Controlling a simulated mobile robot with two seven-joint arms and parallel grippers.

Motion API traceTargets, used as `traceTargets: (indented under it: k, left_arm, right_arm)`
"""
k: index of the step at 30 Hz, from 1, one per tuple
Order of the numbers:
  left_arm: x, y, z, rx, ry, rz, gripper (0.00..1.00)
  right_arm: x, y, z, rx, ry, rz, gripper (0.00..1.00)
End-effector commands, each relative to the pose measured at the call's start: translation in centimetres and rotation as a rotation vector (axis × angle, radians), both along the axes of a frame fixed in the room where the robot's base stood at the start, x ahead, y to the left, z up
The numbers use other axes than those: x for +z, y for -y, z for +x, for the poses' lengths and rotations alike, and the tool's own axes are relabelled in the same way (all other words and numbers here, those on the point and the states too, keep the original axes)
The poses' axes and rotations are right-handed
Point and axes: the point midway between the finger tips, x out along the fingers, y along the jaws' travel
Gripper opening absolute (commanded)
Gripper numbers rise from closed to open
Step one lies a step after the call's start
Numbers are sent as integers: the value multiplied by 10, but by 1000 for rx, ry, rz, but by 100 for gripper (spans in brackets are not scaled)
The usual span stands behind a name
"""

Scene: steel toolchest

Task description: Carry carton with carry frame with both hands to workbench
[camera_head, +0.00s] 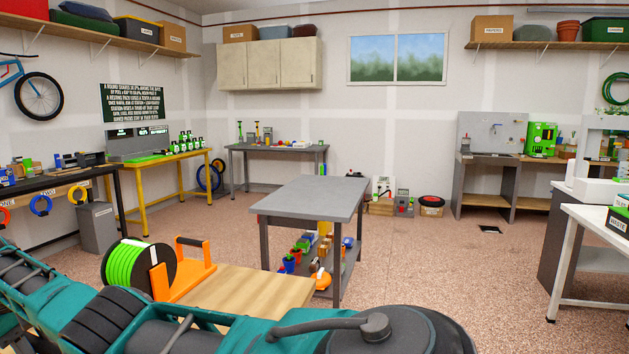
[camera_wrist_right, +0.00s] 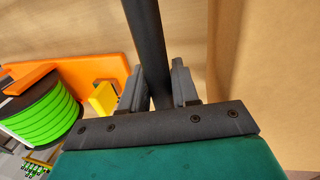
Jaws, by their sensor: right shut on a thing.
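In the right wrist view my right gripper (camera_wrist_right: 158,85) is shut on a dark upright bar of the carry frame (camera_wrist_right: 148,40). The brown side of the carton (camera_wrist_right: 270,80) fills the right of that view, close beside the gripper. The rest of the carton and frame is out of view. My left gripper is in neither view. In the head view several benches stand about: a grey table (camera_head: 312,198) in the middle, a yellow-legged bench (camera_head: 160,158) at left and a grey-topped bench (camera_head: 278,147) at the back. I cannot tell which is the workbench.
A wooden top (camera_head: 245,292) in front carries a green spool (camera_head: 128,265) on an orange holder (camera_head: 197,270). A dark-topped bench (camera_head: 60,178) stands at left, a white table (camera_head: 590,218) at right. Speckled floor (camera_head: 440,260) is open right of the grey table.

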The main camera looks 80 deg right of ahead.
Motion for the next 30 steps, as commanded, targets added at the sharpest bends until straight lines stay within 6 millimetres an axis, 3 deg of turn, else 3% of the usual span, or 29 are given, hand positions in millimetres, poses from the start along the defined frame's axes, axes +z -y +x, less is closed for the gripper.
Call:
traceTargets:
  k: [5,9,10,19,30]
  left_arm:
    - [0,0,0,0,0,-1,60]
    - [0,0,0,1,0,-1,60]
    - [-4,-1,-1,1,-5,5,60]
    - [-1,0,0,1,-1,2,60]
    - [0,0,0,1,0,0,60]
  right_arm:
    - [-7,-2,-2,0,-9,5,0]
    - [-7,-2,-2,0,-10,6,0]
    - [-10,-2,-3,0,-15,7,31]
    - [-6,-1,-2,0,-10,4,60]
    - [-4,-1,-1,0,-7,2,60]
